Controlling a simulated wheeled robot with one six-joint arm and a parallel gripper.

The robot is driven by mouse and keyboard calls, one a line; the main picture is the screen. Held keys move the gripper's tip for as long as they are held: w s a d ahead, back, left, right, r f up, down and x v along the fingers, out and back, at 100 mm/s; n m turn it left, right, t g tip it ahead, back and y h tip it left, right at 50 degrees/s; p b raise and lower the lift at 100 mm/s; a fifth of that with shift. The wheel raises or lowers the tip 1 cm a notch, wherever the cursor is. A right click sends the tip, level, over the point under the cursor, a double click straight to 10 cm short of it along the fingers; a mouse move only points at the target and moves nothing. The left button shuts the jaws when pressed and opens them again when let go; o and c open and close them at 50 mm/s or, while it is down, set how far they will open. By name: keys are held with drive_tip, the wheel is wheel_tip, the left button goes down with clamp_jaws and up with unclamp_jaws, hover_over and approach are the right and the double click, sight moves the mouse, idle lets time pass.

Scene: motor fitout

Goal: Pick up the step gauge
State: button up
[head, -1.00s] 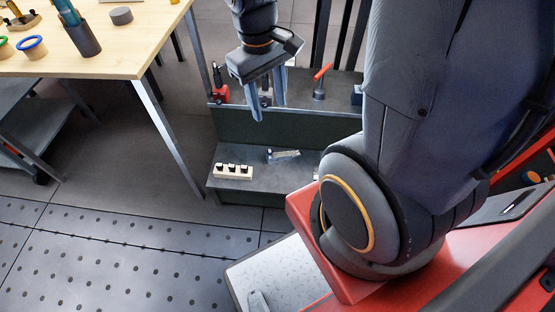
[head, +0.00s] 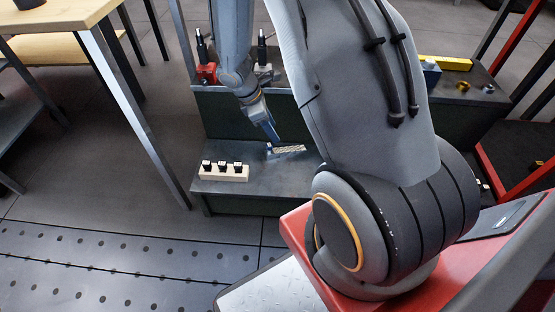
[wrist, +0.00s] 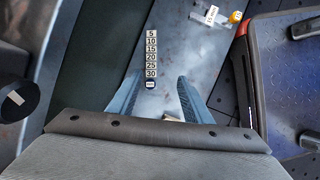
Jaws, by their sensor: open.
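The step gauge (head: 289,149) is a pale, narrow stepped bar lying flat on the grey lower shelf, close to the dark riser. In the wrist view the step gauge (wrist: 151,55) shows a row of number labels from 5 to 30, with a dark-edged square at its near end. My gripper (head: 274,138) is just above the bar's left end in the head view. In the wrist view my gripper (wrist: 157,88) has its two blue fingers apart, with the near end of the gauge showing between them. Nothing is held.
A cream block with black pieces (head: 224,172) sits left on the same shelf. A small labelled item (wrist: 210,16) with an orange-yellow part (wrist: 235,16) lies farther along. The riser (wrist: 98,60) stands beside the gauge. A wooden table (head: 60,17) is at left.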

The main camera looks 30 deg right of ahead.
drive_tip(key=n+b, duration=0.2)
approach(279, 150)
drive_tip(key=shift+s+d+f, duration=0.25)
drive_tip(key=shift+d+f, duration=0.05)
drive_tip(key=shift+f, duration=0.25)
drive_tip(key=shift+b+x, duration=0.65)
drive_tip(key=shift+x, duration=0.55)
drive_tip(key=b+x, duration=0.2)
drive_tip(key=x, duration=0.2)
drive_tip(key=shift+w+a+f, duration=0.1)
drive_tip(key=shift+a, duration=0.1)
drive_tip(key=shift+d+f+h+b, duration=0.25)
drive_tip(key=shift+f+h+b, duration=0.1)
drive_tip(key=shift+f, duration=0.1)
drive_tip(key=shift+c, duration=0.4)
clamp_jaws()
